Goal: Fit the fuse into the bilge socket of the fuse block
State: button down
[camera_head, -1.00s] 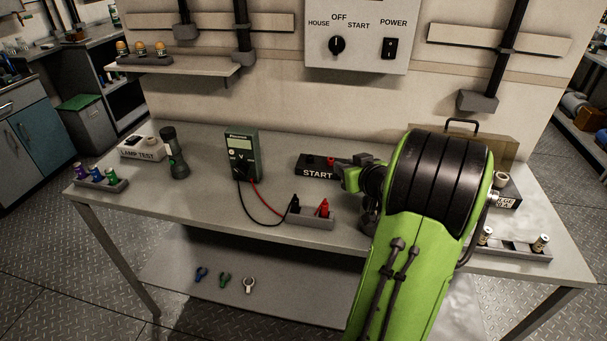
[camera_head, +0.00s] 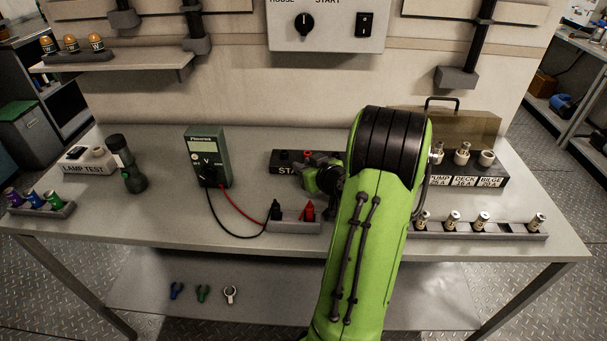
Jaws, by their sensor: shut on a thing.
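The black fuse block (camera_head: 503,180) stands at the right of the bench, with sockets labelled PUMP, DECK and BILGE. The bilge socket (camera_head: 487,158) is the rightmost, a whitish round holder with no fuse seen in it. Metal-capped fuses show at the pump and deck places. My gripper (camera_head: 314,178) shows only in part, left of my green arm, in front of the START box and well left of the fuse block. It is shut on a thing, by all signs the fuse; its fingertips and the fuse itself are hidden.
A grey fuse tray (camera_head: 497,235) at the bench's right front holds several fuses and one empty place. A START box (camera_head: 287,165), a lead holder (camera_head: 290,226) and a multimeter (camera_head: 208,160) stand left of my arm. A brown case (camera_head: 470,125) stands behind the fuse block.

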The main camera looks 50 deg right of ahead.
jog(key=shift+f, duration=0.6)
jog(key=shift+f, duration=0.2)
jog(key=c, duration=0.9)
grip_release()
jog(key=shift+r, duration=0.2)
